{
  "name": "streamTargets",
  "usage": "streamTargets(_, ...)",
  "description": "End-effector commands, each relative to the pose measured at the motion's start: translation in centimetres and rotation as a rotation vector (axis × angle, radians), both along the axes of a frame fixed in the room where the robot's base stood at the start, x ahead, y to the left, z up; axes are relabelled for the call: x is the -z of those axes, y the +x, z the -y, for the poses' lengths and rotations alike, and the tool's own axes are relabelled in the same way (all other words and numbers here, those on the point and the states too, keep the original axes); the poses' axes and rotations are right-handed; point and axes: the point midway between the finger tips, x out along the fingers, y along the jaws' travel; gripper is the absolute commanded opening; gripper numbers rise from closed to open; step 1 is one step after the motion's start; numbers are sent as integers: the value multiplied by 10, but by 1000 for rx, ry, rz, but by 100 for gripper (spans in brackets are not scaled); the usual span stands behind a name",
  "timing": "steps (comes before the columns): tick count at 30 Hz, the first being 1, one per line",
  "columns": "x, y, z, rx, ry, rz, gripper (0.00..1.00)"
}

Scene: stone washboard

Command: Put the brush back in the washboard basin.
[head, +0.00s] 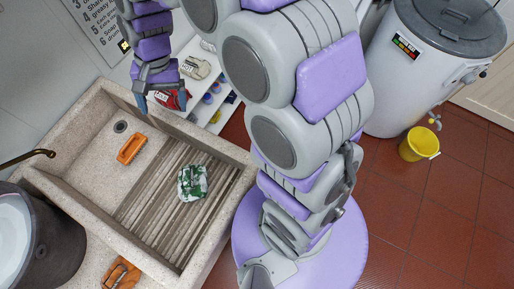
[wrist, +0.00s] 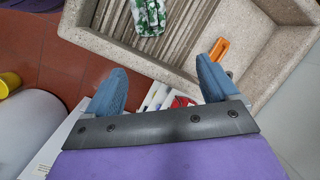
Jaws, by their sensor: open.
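An orange brush (head: 131,148) lies in the smooth, flat part of the stone washboard basin (head: 72,123), near the drain. It also shows in the wrist view (wrist: 219,49), beside my right-hand fingertip, partly hidden by it. My gripper (head: 162,102) is above the basin's back right rim, apart from the brush. In the wrist view my gripper (wrist: 161,76) has its two blue fingers wide apart with nothing between them. A green and white cloth (head: 192,183) lies on the ribbed washboard slope (head: 160,214).
An orange-brown object (head: 121,275) sits on the front ledge; its kind is unclear. A brass tap (head: 38,154) and a dark tub (head: 35,240) are at the left. Shelves (head: 213,95) with packets stand behind the basin. A yellow bucket (head: 418,145) is on the right.

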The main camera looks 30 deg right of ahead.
Motion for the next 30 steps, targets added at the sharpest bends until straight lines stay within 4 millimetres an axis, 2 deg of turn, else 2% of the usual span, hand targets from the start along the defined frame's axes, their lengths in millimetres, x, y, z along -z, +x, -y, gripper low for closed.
streamTargets(1,-9,-14,12,-22,-8,15,87)
streamTargets(4,-19,-43,33,-75,-26,27,87)
streamTargets(10,-31,-103,73,-171,-70,50,87)
streamTargets(15,-33,-156,104,-243,-107,56,87)
streamTargets(21,-29,-212,132,-309,-146,55,87)
streamTargets(25,-25,-235,141,-336,-159,49,87)
streamTargets(30,-23,-246,146,-349,-165,48,87)
